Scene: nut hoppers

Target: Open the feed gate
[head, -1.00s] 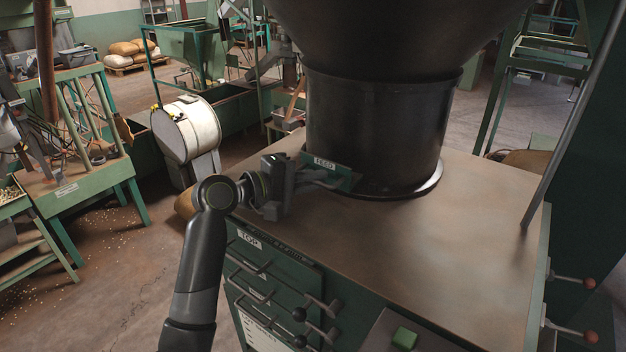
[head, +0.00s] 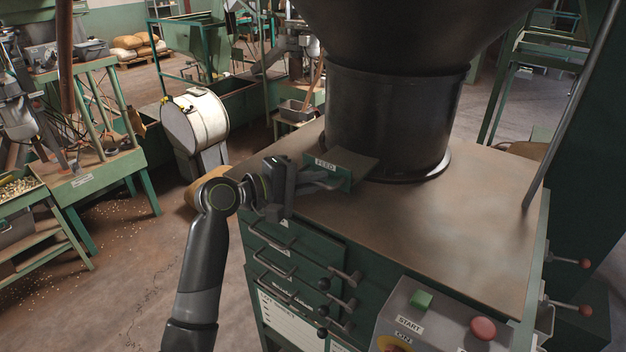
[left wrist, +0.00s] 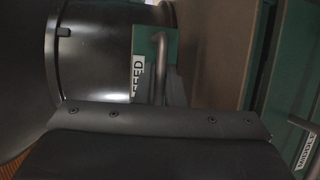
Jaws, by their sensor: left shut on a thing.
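The feed gate (head: 356,166) is a flat slide with a green front labelled FEED, at the foot of the black hopper neck (head: 388,125). A length of its plate shows between the green front and the neck, so it stands pulled out at least partway. My left gripper (head: 318,181) is shut on the gate's handle, just left of the front. In the left wrist view the green FEED front (left wrist: 137,80) and the bent metal handle (left wrist: 160,62) show past the dark gripper body, which hides the fingertips. My right gripper is not in view.
The cabinet top (head: 450,220) is bare to the right of the gate. Drawers with bar handles (head: 273,262) and ball-ended levers (head: 345,276) are below my left arm. A control panel (head: 440,320) with a green and a red button is at front right.

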